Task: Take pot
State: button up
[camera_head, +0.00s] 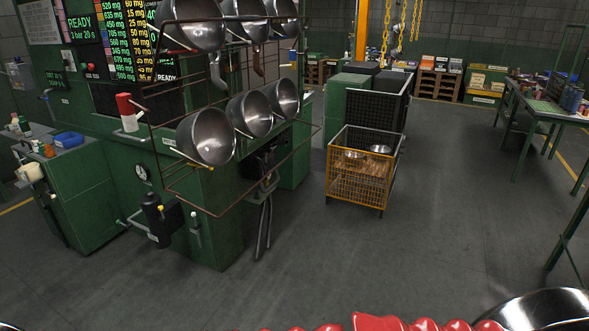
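Several shiny metal pots hang in two rows on a thin brown wire rack (180,184) at the front of a green machine. In the lower row are a near pot (207,137), a middle pot (251,113) and a far pot (284,97), tilted with their open mouths showing. The upper row has a near pot (190,24), a middle pot (245,18) and a far pot (283,15), partly cut off by the top edge. My gripper cannot be made out in this view. Red shapes and a shiny rounded metal surface at the bottom edge are too cropped to identify.
A yellow mesh crate (358,186) on the floor holds brown material and metal bowls or pots. A dark mesh bin (378,107) stands behind it. The green machine (228,220) is at left, a green table (548,107) at right. The floor between is clear.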

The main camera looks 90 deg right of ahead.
aim_at(207, 136)
jog(key=z, duration=0.05)
jog(key=k, duration=2.05)
jog(key=z, duration=1.8)
jog(key=i, duration=1)
jog(key=u, duration=0.05)
